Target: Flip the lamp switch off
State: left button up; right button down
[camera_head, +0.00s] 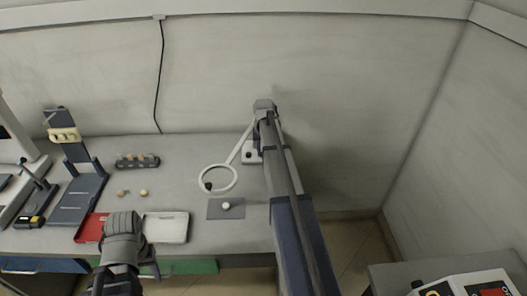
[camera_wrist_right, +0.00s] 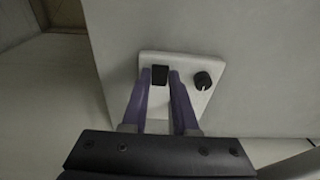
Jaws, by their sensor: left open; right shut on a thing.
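The lamp has a white ring head (camera_head: 234,181) on a thin arm, standing at the right end of the bench. Its pale base (camera_head: 247,157) is partly covered by my right arm in the head view. The right wrist view shows the base plate (camera_wrist_right: 205,100) with a black switch (camera_wrist_right: 159,71) and a round black knob (camera_wrist_right: 203,80) beside it. My right gripper (camera_wrist_right: 159,78) has its purple fingers at either side of the switch and is shut on it. My left gripper (camera_head: 122,222) is open, low over the bench front by the trays; its fingertips are hard to make out.
A red tray (camera_head: 88,229) and a white tray (camera_head: 168,227) lie at the bench front. A grey mat (camera_head: 216,210) bears a white ball (camera_head: 226,206). A dark rack (camera_head: 137,161) and a stand (camera_head: 78,190) are at left. A machine (camera_head: 465,286) stands at lower right.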

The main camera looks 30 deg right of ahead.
jog(key=c, duration=0.7)
grip_release()
jog(key=r+p, duration=0.5)
jog(key=s+r+p, duration=0.1)
jog(key=r+p, duration=0.1)
jog(key=shift+a+r+p, duration=0.3)
jog(key=shift+r+p, duration=0.05)
jog(key=shift+p, duration=0.05)
